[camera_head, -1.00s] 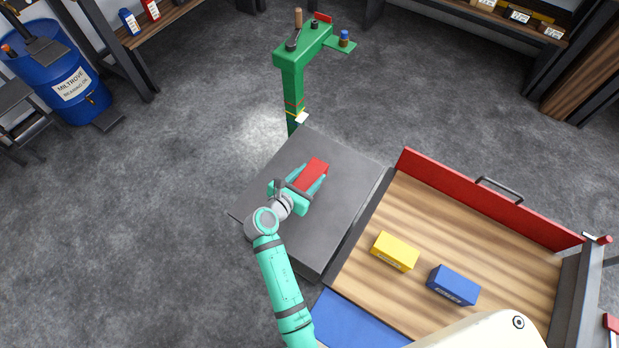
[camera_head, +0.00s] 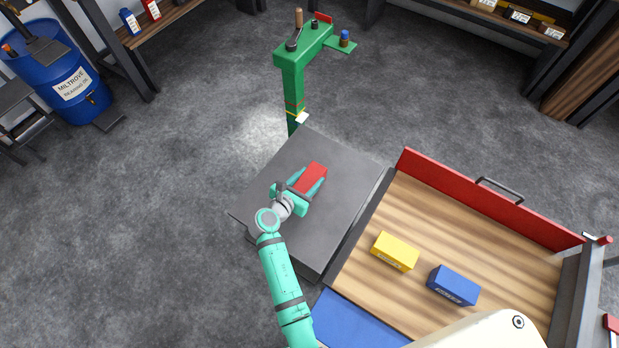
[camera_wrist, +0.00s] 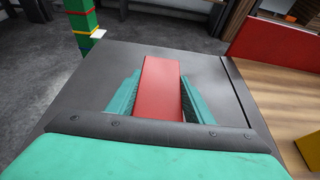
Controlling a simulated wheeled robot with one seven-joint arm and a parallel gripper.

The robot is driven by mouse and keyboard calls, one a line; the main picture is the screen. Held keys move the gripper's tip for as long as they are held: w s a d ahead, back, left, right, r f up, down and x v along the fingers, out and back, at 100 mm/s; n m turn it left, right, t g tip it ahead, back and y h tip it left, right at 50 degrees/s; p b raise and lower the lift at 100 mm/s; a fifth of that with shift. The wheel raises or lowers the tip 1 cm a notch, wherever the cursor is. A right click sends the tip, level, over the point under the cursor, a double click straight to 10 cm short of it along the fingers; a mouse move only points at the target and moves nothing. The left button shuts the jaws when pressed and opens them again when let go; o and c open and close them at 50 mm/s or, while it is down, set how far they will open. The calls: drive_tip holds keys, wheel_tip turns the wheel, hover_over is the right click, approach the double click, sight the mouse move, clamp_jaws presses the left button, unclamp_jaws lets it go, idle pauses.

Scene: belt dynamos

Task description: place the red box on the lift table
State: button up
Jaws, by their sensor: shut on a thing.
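The red box (camera_head: 314,176) is over the dark grey lift table (camera_head: 350,190) in the head view. My gripper (camera_head: 311,183) has its teal fingers on both sides of the box and is shut on it. In the wrist view the red box (camera_wrist: 158,92) lies lengthwise between the fingers, with the lift table's top (camera_wrist: 75,85) beneath. I cannot tell whether the box's underside touches the table top.
A wooden-floored tray with a red end wall (camera_head: 480,198) adjoins the lift table on the right. It holds a yellow box (camera_head: 395,251) and a blue box (camera_head: 453,286). A green control post (camera_head: 293,85) stands behind the lift table. A blue drum (camera_head: 62,80) is at far left.

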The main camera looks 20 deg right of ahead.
drive_tip(key=o, duration=1.5)
drive_tip(key=shift+a+r, duration=0.15)
drive_tip(key=v, duration=1.1)
drive_tip(key=shift+s+a+r, duration=0.2)
drive_tip(key=shift+s+r, duration=0.05)
drive_tip(key=shift+s, duration=0.05)
